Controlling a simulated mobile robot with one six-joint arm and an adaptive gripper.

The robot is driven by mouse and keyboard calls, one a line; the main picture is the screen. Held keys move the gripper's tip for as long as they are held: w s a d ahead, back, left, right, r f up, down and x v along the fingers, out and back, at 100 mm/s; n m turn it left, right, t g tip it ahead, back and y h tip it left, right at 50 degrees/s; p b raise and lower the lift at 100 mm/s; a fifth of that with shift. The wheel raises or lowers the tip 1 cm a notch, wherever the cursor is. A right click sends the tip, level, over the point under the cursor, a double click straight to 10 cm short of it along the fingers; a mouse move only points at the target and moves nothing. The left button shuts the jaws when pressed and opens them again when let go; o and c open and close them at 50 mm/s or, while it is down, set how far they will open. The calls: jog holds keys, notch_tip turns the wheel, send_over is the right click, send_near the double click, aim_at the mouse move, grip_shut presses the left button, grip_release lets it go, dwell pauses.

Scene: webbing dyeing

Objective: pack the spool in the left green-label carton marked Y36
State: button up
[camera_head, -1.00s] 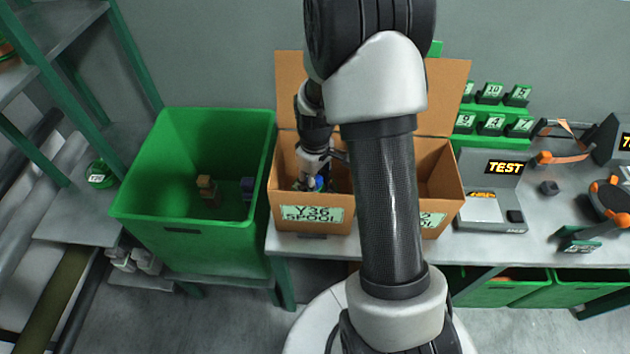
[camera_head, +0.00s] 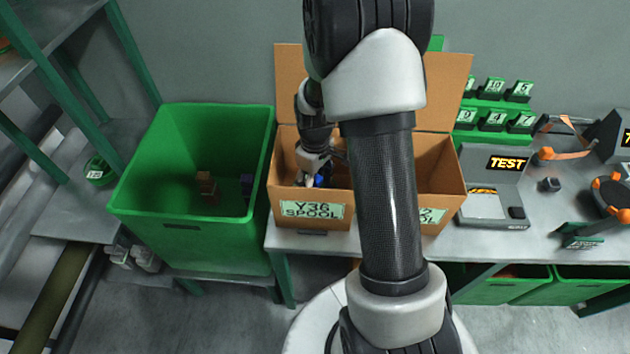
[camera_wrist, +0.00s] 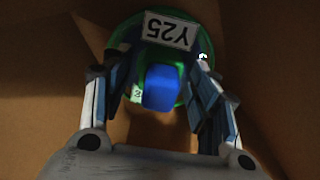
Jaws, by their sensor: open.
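The left carton (camera_head: 272,207) stands open on the bench, with a green label reading Y36 SPOOL (camera_head: 312,210) on its front. My gripper (camera_head: 315,181) reaches down inside it. A blue part of the spool (camera_head: 323,180) shows beside the fingers; the carton wall and my arm hide the rest. In the wrist view the spool has a green rim, a blue core (camera_wrist: 160,88) and a white tag reading Y25 (camera_wrist: 169,31), upside down. My gripper (camera_wrist: 162,72) is open, with one finger on each side of the spool. Whether the fingers touch it I cannot tell.
A second carton (camera_head: 440,190) stands right beside it, partly behind my arm. A large green bin (camera_head: 190,240) with small items inside is on the left. A TEST device (camera_head: 495,190) and numbered green holders (camera_head: 492,105) are on the right.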

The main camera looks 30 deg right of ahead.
dwell(0.3)
notch_tip(320, 180, up, 12)
jog(key=s+a+r+m+t, duration=0.2)
jog(key=s+a+r, duration=0.6)
jog(key=r, duration=0.4)
jog(key=s+a+r+m+t, duration=0.1)
jog(key=s+a, duration=0.1)
jog(key=s, duration=0.4)
jog(key=s+a+r+m+t, duration=0.1)
jog(key=s+a+r, duration=0.1)
jog(key=s, duration=0.3)
jog(key=shift+s+a+m+t, duration=0.25)
jog(key=shift+s+m+t, duration=0.05)
jog(key=shift+s, duration=0.05)
jog(key=shift+c, duration=0.5)
